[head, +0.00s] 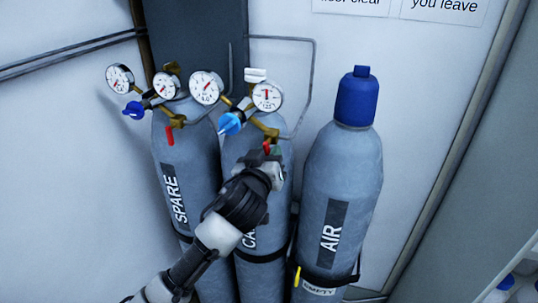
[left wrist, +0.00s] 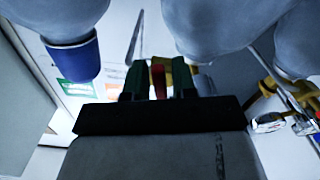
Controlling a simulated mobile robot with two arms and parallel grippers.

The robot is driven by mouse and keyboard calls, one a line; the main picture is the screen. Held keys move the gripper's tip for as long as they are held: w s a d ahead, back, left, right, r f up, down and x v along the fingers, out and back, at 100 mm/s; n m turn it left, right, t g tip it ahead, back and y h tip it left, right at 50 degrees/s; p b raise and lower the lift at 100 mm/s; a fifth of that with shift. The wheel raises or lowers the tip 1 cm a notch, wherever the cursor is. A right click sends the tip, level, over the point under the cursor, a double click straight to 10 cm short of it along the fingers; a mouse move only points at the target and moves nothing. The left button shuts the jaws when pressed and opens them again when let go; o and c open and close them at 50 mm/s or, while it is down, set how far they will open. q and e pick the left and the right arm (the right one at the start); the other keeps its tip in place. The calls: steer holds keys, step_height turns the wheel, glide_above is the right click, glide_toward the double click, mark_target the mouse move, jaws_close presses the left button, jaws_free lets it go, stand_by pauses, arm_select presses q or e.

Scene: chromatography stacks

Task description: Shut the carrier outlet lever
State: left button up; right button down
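The carrier cylinder (head: 235,155) is the middle grey one, its label partly hidden by my arm. Its brass regulator carries a blue knob (head: 230,123) and gauges. The red outlet lever (head: 267,147) shows only in part at my fingertips in the head view. My left gripper (head: 272,156) is at this lever. In the left wrist view, the red lever (left wrist: 158,80) stands between the two green fingertips (left wrist: 158,86), with narrow gaps on both sides. The fingers look open around it, and a brass part shows behind. My right gripper is out of view.
The SPARE cylinder (head: 179,185) stands left, with its own red lever (head: 170,136) and blue knob (head: 133,110). The AIR cylinder (head: 343,180), with a blue cap (head: 357,98) and EMPTY tag, stands right. Pipes run along the wall behind.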

arm_select(q)
jaws_close()
steer(key=shift+w+a+m+p, duration=0.15)
steer(key=shift+m+p, duration=0.1)
steer(key=shift+m, duration=0.55)
steer(key=shift+a+m+p, duration=0.15)
steer(key=shift+m+p, duration=0.05)
steer(key=shift+m, duration=0.6)
steer(key=shift+o, duration=1.4)
jaws_free()
steer(key=shift+s+a+f, duration=0.1)
steer(key=shift+s, duration=0.2)
steer(key=b+v, duration=0.3)
steer(key=v, duration=0.7)
steer(key=shift+s, duration=0.1)
